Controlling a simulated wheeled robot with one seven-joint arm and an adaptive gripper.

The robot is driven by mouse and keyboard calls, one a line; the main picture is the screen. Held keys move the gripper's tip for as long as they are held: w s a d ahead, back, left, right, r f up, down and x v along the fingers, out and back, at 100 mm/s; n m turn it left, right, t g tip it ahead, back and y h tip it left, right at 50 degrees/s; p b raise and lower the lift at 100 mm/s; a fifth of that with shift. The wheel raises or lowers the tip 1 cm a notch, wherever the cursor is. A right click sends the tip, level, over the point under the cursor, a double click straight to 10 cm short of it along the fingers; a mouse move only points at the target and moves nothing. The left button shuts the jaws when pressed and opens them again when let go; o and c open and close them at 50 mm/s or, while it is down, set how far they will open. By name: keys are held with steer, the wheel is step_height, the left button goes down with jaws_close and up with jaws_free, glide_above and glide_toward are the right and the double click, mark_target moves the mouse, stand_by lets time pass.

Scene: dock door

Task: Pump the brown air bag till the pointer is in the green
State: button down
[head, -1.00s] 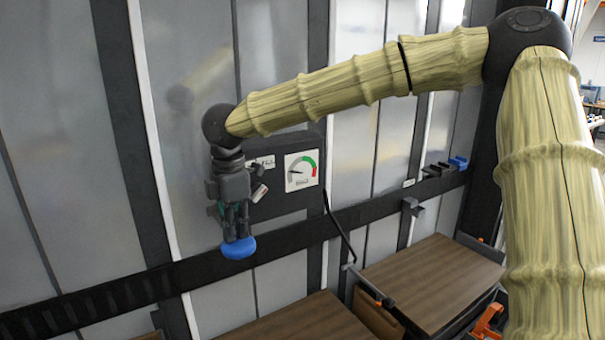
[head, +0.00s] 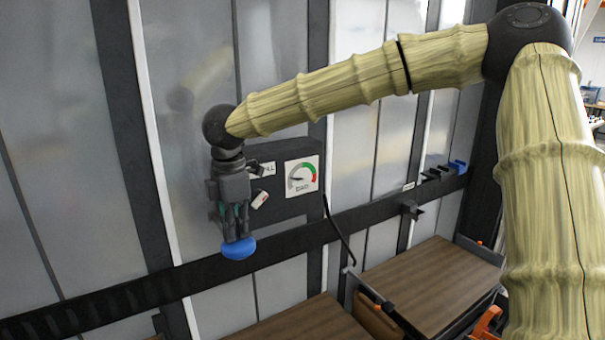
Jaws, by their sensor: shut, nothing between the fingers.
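A dark panel (head: 262,208) on the wall carries a round white gauge (head: 301,177) with a green arc at the top and a red arc at the right. Its pointer points left, in the pale part, outside the green. A blue rounded knob (head: 239,249) shows directly below my gripper (head: 237,238). My gripper points down with its fingers shut, and its tips are at the top of the knob, seemingly touching it. A brown surface (head: 378,319) shows between two wood-topped loads; I cannot tell whether it is the air bag.
A dark slotted rail (head: 110,297) runs across the wall. Several black clips and a blue one (head: 457,166) sit at its right end. A black hose (head: 341,235) hangs right of the panel. Wood-topped loads (head: 432,285) stand below.

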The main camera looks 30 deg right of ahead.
mark_target(237, 239)
steer(key=shift+r+p, duration=1.7)
steer(key=shift+r, duration=0.7)
steer(key=shift+f, duration=0.15)
steer(key=shift+f+b, duration=1.5)
steer(key=shift+f, duration=2.25)
steer(key=shift+r, duration=0.1)
steer(key=shift+r+p, duration=3.05)
steer(key=shift+r, duration=0.8)
steer(key=shift+f, duration=0.15)
